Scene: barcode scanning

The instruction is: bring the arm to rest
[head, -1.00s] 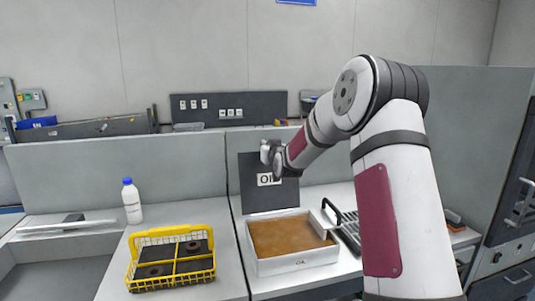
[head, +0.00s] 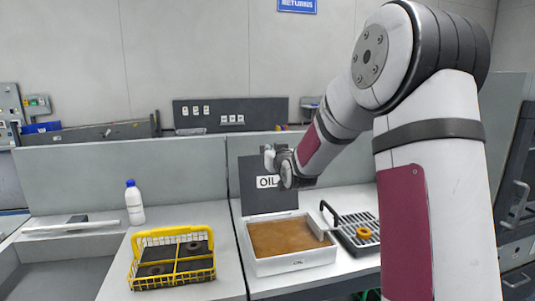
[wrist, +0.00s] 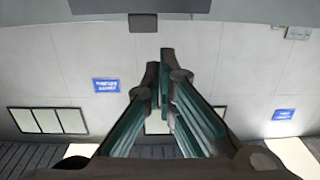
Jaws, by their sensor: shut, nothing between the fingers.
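My gripper (wrist: 161,78) is shut and empty in the wrist view, with its dark and green fingers together at the tips. The wrist camera faces a light panelled wall or ceiling with blue signs, so no workpiece shows there. In the head view my arm is bent, with a large elbow joint high at the right. Its end hangs in front of the dark board marked OIL (head: 250,196), above the back of the oil box (head: 296,264). The fingers are too small to make out clearly there.
A yellow basket (head: 174,230) with dark parts stands left of the oil box. A white bottle with a blue cap (head: 135,206) stands behind it. A rack with a black handle (head: 353,222) and an orange ring (head: 362,232) lie right of the box.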

